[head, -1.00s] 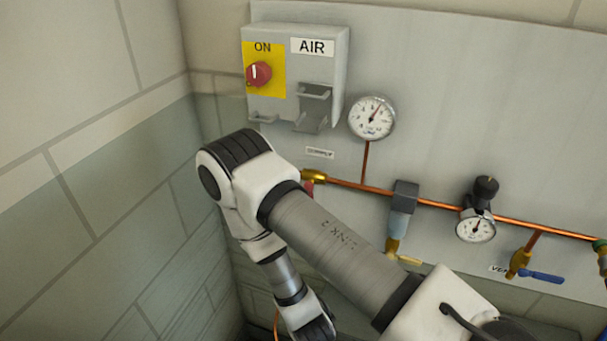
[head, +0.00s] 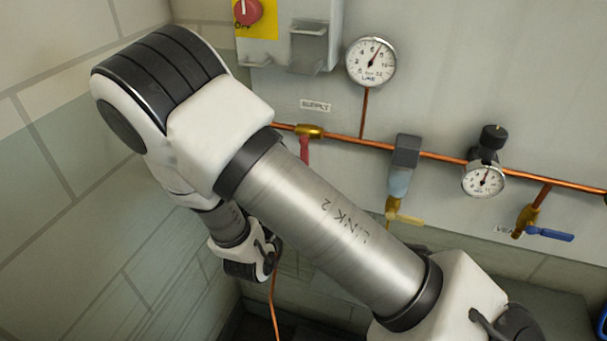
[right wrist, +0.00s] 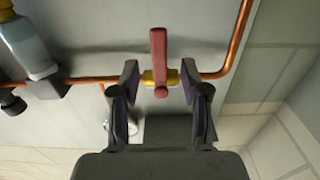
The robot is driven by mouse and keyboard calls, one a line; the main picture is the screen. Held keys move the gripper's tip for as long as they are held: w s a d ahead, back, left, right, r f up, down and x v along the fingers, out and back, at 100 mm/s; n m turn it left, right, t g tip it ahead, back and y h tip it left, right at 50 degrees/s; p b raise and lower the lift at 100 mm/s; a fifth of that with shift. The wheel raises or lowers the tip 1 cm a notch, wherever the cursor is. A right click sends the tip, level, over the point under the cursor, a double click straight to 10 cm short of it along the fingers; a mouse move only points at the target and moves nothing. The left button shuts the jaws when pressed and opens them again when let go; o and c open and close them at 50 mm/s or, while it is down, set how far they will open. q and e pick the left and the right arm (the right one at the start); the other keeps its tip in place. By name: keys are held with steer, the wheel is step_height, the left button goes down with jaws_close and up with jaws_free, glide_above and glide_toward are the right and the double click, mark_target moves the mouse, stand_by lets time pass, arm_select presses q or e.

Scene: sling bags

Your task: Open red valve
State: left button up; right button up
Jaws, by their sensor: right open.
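The red valve is a red lever on a brass body on the copper pipe, under the SUPPLY label. In the head view its brass body (head: 309,131) shows, and the red lever (head: 304,149) hangs down, its lower part hidden by my arm. In the right wrist view the lever (right wrist: 159,50) stands upright in the picture, across the pipe. My right gripper (right wrist: 160,88) is open, one finger on each side of the brass body and the lever's hub. The fingers look apart from the lever. My left gripper is not in view.
A grey box (head: 318,36) with a red knob (head: 248,11) is above the valve. A round gauge (head: 371,62), a filter (head: 399,180), a regulator gauge (head: 483,181) and a blue lever (head: 550,235) are to the right. A block wall (head: 60,170) is at left.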

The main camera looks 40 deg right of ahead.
steer(key=x, duration=0.5)
steer(key=shift+d+p, duration=0.2)
steer(key=shift+p, duration=0.15)
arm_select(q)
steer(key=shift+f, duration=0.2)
arm_select(e)
steer(key=shift+a, duration=0.2)
jaws_close()
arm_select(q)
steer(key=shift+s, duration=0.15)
